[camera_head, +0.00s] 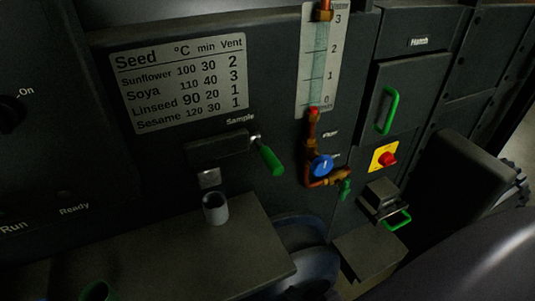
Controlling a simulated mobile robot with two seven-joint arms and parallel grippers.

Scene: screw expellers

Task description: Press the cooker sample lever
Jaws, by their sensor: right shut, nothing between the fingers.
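The cooker sample lever (271,161) has a green handle on a short metal stem. It sticks out, tilted down to the right, from the right end of a dark block (218,147) under the word "Sample". A small grey cup (215,208) stands upright on the ledge (170,255), below a small light metal piece (209,178). I cannot make out the fingers of either gripper in this view. Nothing is seen touching the lever.
A seed table plate (183,83) is above the lever. To the right are a sight gauge (319,60), copper pipework with a blue dial (322,166), a green hatch handle (389,111) and a red knob (388,159). A green rim (97,291) shows at the bottom left.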

